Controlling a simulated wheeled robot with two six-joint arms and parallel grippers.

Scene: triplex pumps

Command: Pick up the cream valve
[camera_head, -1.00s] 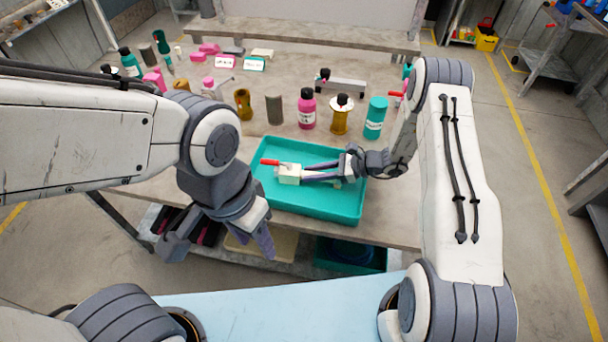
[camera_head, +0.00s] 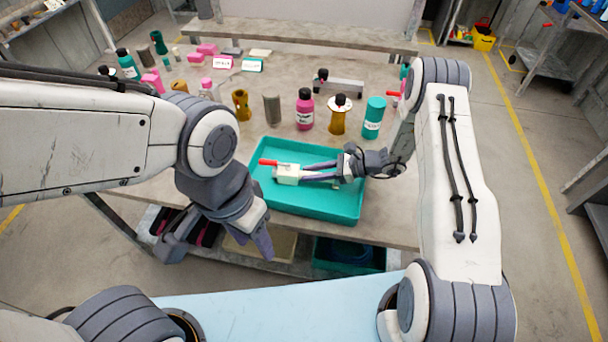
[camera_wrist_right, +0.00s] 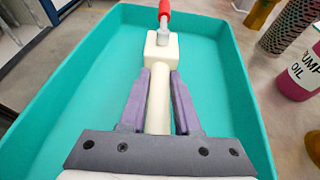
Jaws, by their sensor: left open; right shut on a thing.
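The cream valve (camera_head: 287,174) has a block body, a cylindrical stem and a red-tipped handle. It is in the teal tray (camera_head: 312,211). My right gripper (camera_head: 306,171) reaches in from the right and is shut on the valve. In the right wrist view the valve's cream block (camera_wrist_right: 161,48) shows beyond the fingers, and its stem (camera_wrist_right: 159,95) lies between the two purple fingers (camera_wrist_right: 158,98). I cannot tell whether the valve touches the tray floor. My left gripper (camera_head: 222,250) is open and empty, left of the tray and in front of the table edge.
Behind the tray stand a pink bottle (camera_head: 305,110), a brown bottle (camera_head: 338,116), a teal cylinder (camera_head: 373,118) and a grey cylinder (camera_head: 272,109). Several pink and teal items fill the table's back left. The tray's walls surround the valve.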

